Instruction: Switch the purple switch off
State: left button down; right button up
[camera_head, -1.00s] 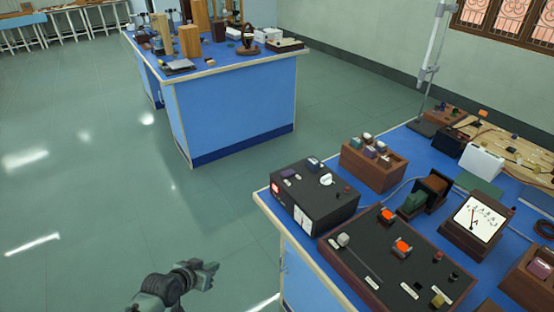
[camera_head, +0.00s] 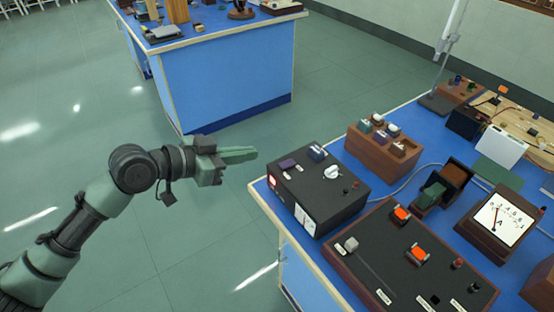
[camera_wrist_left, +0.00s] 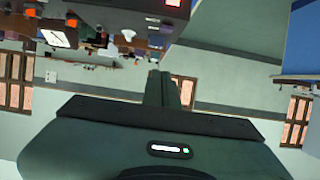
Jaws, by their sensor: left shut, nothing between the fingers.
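The purple switch (camera_head: 287,163) is a small rocker on top of a black instrument box (camera_head: 325,190), near its left back edge. A dark blue switch (camera_head: 317,152) and a white knob (camera_head: 331,172) are on the same top. My left gripper (camera_head: 254,154) is shut and empty, pointing right, a short way left of the box and apart from it. In the left wrist view its closed fingers (camera_wrist_left: 163,88) show, and the box (camera_wrist_left: 130,6) appears upside down at the top. My right gripper is not in view.
A dark panel with orange switches (camera_head: 402,214) lies in front of the box. A wooden block of small bottles (camera_head: 382,155) stands behind it, and a meter (camera_head: 498,220) is at the right. Open floor lies left of the blue bench.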

pick_arm(q)
jog(key=p, duration=0.2)
send_over(277, 171)
notch_tip(277, 171, down, 3)
jog(key=shift+f, duration=0.15)
notch_tip(277, 171, down, 4)
jog(key=shift+d+r, duration=0.15)
jog(key=shift+r, duration=0.1)
jog(key=shift+f, duration=0.55)
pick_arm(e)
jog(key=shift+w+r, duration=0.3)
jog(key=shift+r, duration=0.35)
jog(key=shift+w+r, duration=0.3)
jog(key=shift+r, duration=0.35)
